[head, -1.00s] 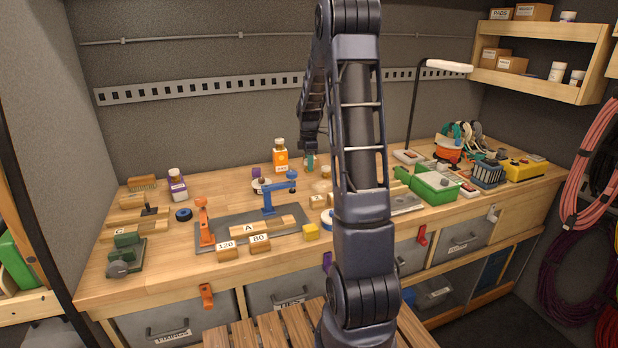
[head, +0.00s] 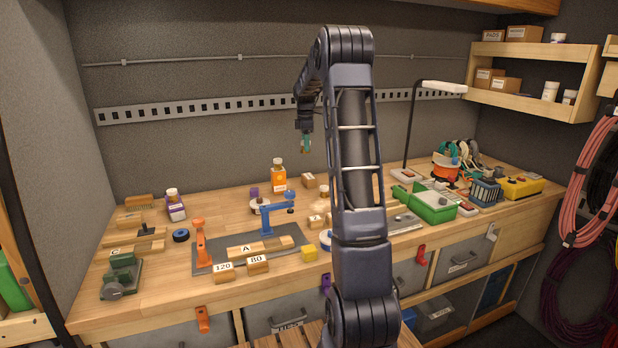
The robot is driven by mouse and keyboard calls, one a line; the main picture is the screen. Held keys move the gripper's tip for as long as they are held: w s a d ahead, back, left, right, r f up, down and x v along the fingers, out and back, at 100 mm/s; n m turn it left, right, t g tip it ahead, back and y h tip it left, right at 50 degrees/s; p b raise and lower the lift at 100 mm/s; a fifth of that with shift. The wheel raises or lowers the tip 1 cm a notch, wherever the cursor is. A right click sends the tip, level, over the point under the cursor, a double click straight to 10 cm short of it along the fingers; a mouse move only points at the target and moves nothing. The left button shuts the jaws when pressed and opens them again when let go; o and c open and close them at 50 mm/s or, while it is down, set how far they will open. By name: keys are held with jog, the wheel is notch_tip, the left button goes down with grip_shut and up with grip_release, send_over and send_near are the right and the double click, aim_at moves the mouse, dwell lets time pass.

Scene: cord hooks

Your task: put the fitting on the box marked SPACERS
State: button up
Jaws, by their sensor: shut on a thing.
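My gripper (head: 305,148) hangs pointing down above the back of the bench, in front of the grey wall and clear of the bench top. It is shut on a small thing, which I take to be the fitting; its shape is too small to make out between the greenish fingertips. Several brown labelled boxes stand on the wall shelf at the upper right. Two are on the top board, a left one (head: 493,36) and a right one (head: 523,34). Two are below, a left one (head: 484,78) and a right one (head: 505,85). I cannot tell which label reads SPACERS.
An orange-labelled bottle (head: 278,175) and a small brown box (head: 309,180) stand on the bench below my gripper. A black lamp post with a white head (head: 443,87) rises before the shelf. White jars (head: 550,91) share the lower shelf. My arm hides part of the bench.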

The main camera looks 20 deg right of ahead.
notch_tip(320, 180, up, 2)
send_over(309, 176)
jog(key=s, duration=0.1)
jog(key=shift+m, duration=0.4)
jog(key=f, duration=1.3)
jog(key=w+f, duration=0.1)
jog(key=f, duration=0.5)
jog(key=shift+f, duration=0.4)
jog(key=shift+f, duration=0.15)
jog(key=o, duration=1)
